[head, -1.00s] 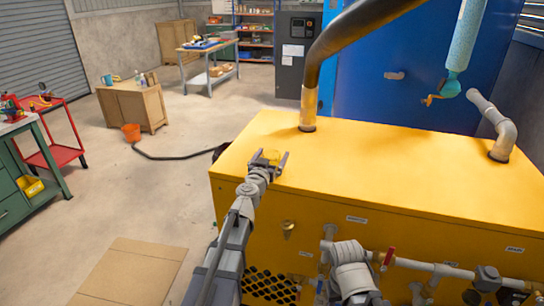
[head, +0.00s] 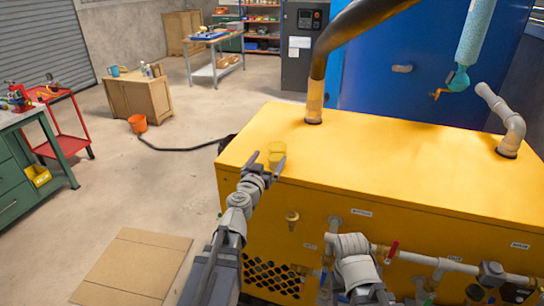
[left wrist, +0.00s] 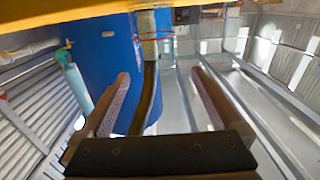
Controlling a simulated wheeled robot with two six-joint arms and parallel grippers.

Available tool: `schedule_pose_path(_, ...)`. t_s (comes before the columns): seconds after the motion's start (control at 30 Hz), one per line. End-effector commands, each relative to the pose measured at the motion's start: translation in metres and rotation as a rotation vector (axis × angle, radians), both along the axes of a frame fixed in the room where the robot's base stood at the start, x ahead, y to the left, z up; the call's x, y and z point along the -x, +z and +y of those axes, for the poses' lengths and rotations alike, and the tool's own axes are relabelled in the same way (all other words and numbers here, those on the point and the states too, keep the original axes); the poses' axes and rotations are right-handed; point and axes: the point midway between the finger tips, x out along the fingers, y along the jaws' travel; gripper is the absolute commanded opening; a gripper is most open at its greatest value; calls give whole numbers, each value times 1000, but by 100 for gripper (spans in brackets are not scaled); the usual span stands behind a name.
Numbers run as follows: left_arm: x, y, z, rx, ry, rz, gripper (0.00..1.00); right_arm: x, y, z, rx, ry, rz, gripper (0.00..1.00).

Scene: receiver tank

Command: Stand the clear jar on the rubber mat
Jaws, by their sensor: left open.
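What looks like the clear jar (head: 277,153), tinted yellow by what is behind it, is at the left part of the yellow tank top (head: 390,165). My left gripper (head: 266,161) is open at the tank's near left edge. Its fingers point away from me, and the right finger partly overlaps the jar in the picture. I cannot make out a rubber mat. My right gripper's fingers do not show.
A dark exhaust pipe (head: 345,45) and a grey pipe elbow (head: 505,118) rise from the tank. Pipes with a red valve handle (head: 392,250) run along its front. A cardboard sheet (head: 133,266) lies on the floor. A green bench (head: 28,165) is at the left.

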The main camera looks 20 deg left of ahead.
Motion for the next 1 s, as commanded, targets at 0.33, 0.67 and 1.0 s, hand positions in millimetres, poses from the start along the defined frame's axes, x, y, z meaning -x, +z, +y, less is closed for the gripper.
schedule_pose_path(0.33,1,-36,-8,0,0,0,100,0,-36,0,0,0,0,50)
schedule_pose_path(0.67,-26,-33,-9,0,0,0,100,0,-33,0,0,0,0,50)
schedule_pose_path(1.0,-46,-33,-8,0,-1,0,100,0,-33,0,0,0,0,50)
